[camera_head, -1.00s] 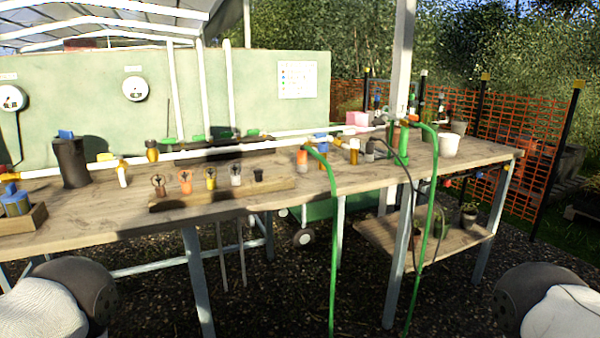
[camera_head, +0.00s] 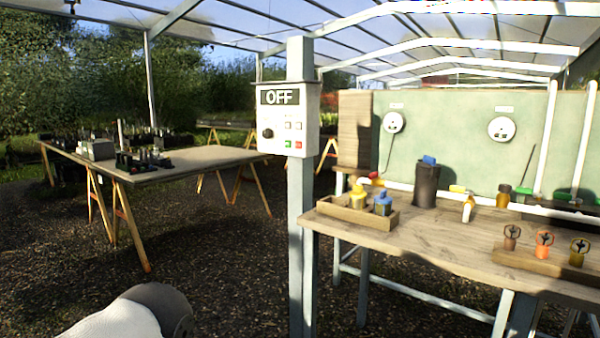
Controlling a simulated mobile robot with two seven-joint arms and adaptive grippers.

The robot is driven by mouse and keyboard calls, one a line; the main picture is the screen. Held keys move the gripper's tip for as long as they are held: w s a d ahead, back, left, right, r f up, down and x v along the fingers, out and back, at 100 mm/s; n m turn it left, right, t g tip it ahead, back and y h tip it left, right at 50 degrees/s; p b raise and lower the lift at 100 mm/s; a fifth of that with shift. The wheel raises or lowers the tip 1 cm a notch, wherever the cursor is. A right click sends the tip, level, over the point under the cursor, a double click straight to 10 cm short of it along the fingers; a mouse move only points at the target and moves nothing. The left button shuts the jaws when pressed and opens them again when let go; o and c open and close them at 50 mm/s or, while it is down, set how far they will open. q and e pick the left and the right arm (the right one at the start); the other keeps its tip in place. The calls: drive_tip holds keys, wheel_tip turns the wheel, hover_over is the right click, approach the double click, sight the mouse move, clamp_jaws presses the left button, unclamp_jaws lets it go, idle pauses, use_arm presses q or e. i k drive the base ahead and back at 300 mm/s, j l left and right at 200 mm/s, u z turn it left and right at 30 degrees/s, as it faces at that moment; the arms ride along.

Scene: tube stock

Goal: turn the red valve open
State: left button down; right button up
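A small red part (camera_head: 374,175) with yellow beside it sits at the back left of the wooden workbench (camera_head: 440,240), near the white pipe; it may be a valve handle, but it is too small to tell. An orange-red round-topped piece (camera_head: 544,240) stands in a wooden strip (camera_head: 520,262) on the bench, between a brown one (camera_head: 511,236) and a yellow one (camera_head: 578,250). No other red valve is clear. Part of my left arm shows at the bottom left. Neither gripper is in view.
A control box (camera_head: 288,118) reading OFF hangs on a grey post (camera_head: 301,230) at the bench's left end. A wooden tray (camera_head: 352,214) holds yellow and blue pieces; a dark cylinder (camera_head: 425,185) stands behind. A trestle table (camera_head: 190,162) is at left; gravel between is clear.

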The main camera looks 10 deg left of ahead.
sight(373, 175)
drive_tip(key=i+j+z, duration=0.4)
drive_tip(key=j, duration=0.15)
drive_tip(key=i+j+z, duration=0.1)
drive_tip(key=j+z, duration=0.15)
drive_tip(key=i+j+z, duration=0.2)
drive_tip(key=j, duration=0.2)
drive_tip(key=k, duration=0.1)
